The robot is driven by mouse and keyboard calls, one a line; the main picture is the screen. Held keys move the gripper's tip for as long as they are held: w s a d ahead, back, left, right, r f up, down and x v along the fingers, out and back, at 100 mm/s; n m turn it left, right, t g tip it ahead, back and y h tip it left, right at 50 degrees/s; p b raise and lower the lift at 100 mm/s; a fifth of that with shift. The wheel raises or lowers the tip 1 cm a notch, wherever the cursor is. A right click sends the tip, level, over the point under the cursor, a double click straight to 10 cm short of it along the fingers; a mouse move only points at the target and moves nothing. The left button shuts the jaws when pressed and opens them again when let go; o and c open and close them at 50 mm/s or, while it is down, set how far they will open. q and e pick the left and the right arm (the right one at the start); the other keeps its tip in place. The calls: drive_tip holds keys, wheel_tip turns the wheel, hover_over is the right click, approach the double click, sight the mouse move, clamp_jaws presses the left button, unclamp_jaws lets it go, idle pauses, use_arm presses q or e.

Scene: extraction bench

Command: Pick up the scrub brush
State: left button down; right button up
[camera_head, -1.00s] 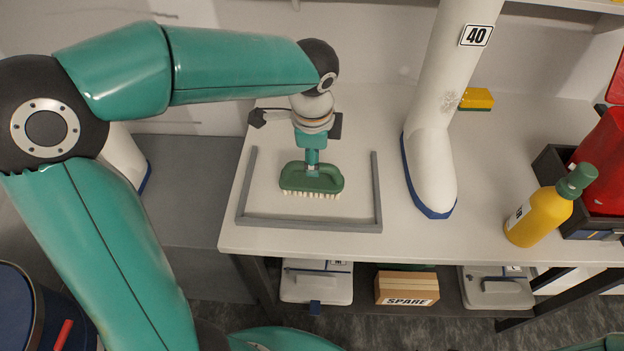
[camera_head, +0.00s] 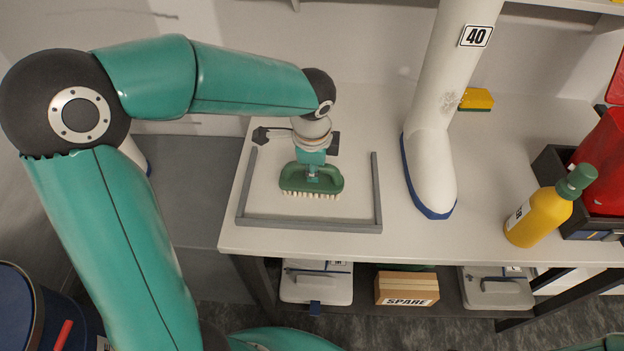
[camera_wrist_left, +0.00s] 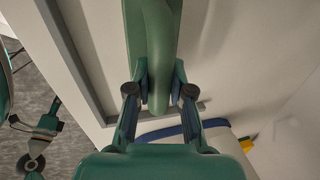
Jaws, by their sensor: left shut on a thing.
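The scrub brush (camera_head: 297,180) has a green handled body and pale bristles pointing down. It is inside the grey three-sided frame (camera_head: 310,224) on the white bench. My left gripper (camera_head: 312,174) comes down on it from above and is shut on its green handle. In the left wrist view the two fingers of the gripper (camera_wrist_left: 159,90) press on either side of the green handle (camera_wrist_left: 158,45). Whether the bristles touch the bench is hard to tell.
A white column (camera_head: 433,150) marked 40 stands right of the frame. Farther right are a yellow sponge (camera_head: 477,99), a yellow bottle (camera_head: 540,215) with a green cap, and a dark tray (camera_head: 552,165) with red things. Boxes sit on the shelf below.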

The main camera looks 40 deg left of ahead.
use_arm(q)
drive_tip(key=shift+r, duration=0.15)
wheel_tip(320, 180, up, 20)
drive_tip(key=p, duration=0.2)
idle(0.5)
drive_tip(key=c, duration=1.7)
unclamp_jaws()
drive_tip(key=shift+c, duration=1)
drive_tip(key=shift+f, duration=0.2)
clamp_jaws()
